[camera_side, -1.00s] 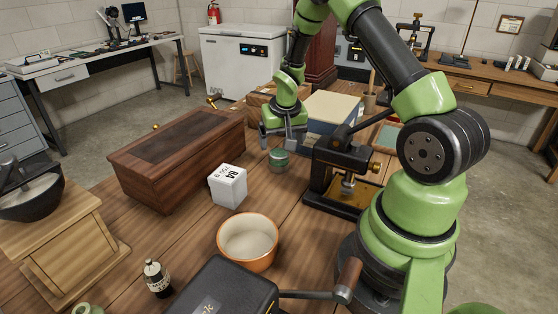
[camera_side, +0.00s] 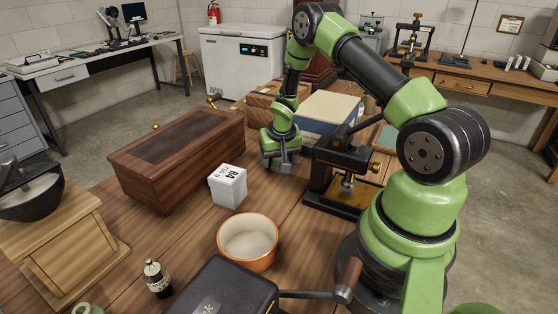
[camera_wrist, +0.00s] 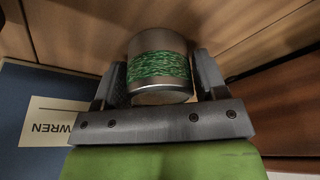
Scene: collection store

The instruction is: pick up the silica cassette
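The silica cassette (camera_wrist: 160,68), a silver cylinder with a window of green beads around its middle, is between the two fingers of my gripper in the wrist view. My gripper (camera_wrist: 162,88) has one finger on each side of it, very close to its walls. I cannot tell whether both fingers press on it. In the side view my gripper (camera_side: 278,162) is low over the table, between the wooden chest and the black press, and hides the cassette.
The wooden chest (camera_side: 180,160) stands left of my gripper and the black press (camera_side: 345,175) right. A white box (camera_side: 228,186) and an orange-rimmed bowl (camera_side: 248,243) stand in front. A blue-sided box (camera_side: 332,112) is behind; its label shows in the wrist view.

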